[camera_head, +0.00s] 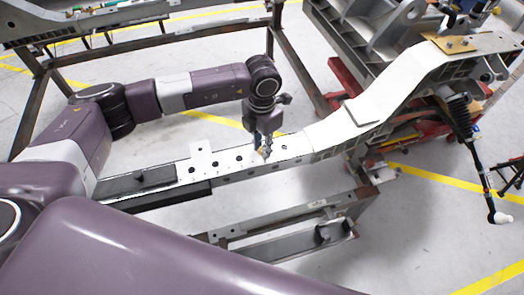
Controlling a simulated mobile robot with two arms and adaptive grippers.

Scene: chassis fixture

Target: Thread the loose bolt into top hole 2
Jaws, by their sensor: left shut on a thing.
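The white chassis rail (230,163) runs from lower left to upper right, with several small dark holes along its flat stretch. My left gripper (265,152) points down at this flat stretch, its fingertips at or just above the surface among the holes. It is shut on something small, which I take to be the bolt. The bolt cannot be made out between the fingers, and I cannot tell whether it is in a hole. The gripper covers part of the rail, and I cannot tell which hole is top hole 2. My right gripper is not in view.
A brown steel frame (296,60) stands behind the rail. A lower steel beam (290,217) lies in front of it. A damper with a black spring (459,110) hangs at the right. Yellow lines mark the grey floor (420,225), which is open at lower right.

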